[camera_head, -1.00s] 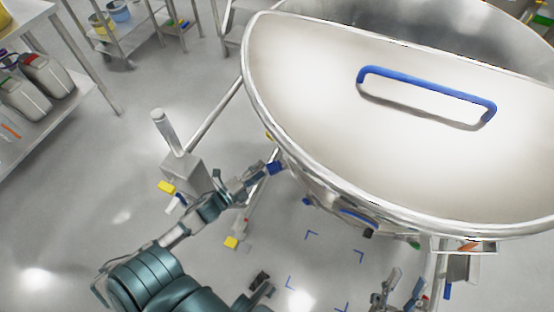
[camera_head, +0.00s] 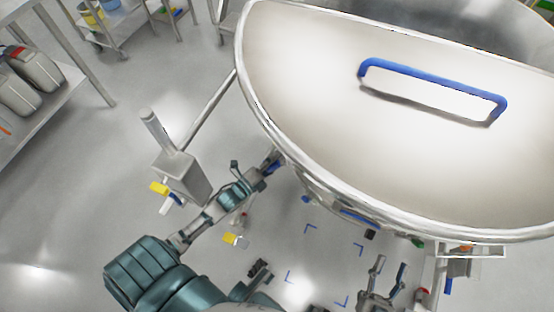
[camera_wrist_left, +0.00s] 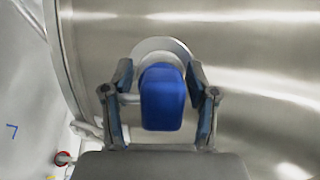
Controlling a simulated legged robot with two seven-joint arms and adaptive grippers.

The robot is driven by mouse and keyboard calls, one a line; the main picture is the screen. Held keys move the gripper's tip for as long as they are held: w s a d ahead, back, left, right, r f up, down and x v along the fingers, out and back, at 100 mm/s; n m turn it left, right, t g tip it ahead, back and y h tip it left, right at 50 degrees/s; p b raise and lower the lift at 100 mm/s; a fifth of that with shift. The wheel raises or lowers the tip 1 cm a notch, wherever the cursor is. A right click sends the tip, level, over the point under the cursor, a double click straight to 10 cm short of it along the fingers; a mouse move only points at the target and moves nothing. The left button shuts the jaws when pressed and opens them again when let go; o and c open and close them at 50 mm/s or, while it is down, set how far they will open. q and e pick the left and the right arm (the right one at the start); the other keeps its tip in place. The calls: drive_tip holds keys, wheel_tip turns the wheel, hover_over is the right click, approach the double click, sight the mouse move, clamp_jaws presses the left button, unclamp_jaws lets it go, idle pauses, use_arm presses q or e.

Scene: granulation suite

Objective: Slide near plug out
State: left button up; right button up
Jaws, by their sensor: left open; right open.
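A blue plug (camera_wrist_left: 162,98) with a pale round collar sits at the steel wall of the big vessel (camera_wrist_left: 240,45) in the left wrist view. My left gripper (camera_wrist_left: 160,75) is open, with one finger on each side of the plug. A gap shows beside the plug, so the fingers do not look closed on it. In the head view the left gripper (camera_head: 268,166) is at the vessel's lower left side, and the rim partly hides the place. My right gripper (camera_head: 390,266) is open and empty below the vessel's front, at the lower right.
A half lid (camera_head: 330,90) with a blue handle (camera_head: 430,85) covers the near part of the vessel. A grey post unit (camera_head: 180,178) stands left of my left forearm. Shelving with canisters (camera_head: 35,80) is at far left. Blue corner marks lie on open floor.

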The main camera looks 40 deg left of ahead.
use_arm(q)
drive_tip(key=shift+w+a+f, duration=0.1)
drive_tip(key=shift+a, duration=0.35)
drive_tip(key=shift+d, duration=0.5)
clamp_jaws()
use_arm(e)
drive_tip(key=shift+a+r, duration=0.15)
drive_tip(key=shift+a, duration=0.05)
use_arm(q)
drive_tip(key=shift+s+a+p, duration=0.35)
drive_tip(key=shift+s+p, duration=0.15)
drive_tip(key=shift+p, duration=0.05)
drive_tip(key=shift+s, duration=0.2)
drive_tip(key=shift+f, duration=0.15)
unclamp_jaws()
drive_tip(key=shift+s, duration=0.1)
use_arm(e)
drive_tip(key=f+g, duration=0.2)
drive_tip(key=f, duration=0.1)
drive_tip(key=shift+w+d+g, duration=0.1)
drive_tip(key=shift+w+g, duration=0.2)
drive_tip(key=shift+w, duration=0.1)
drive_tip(key=shift+d, duration=0.1)
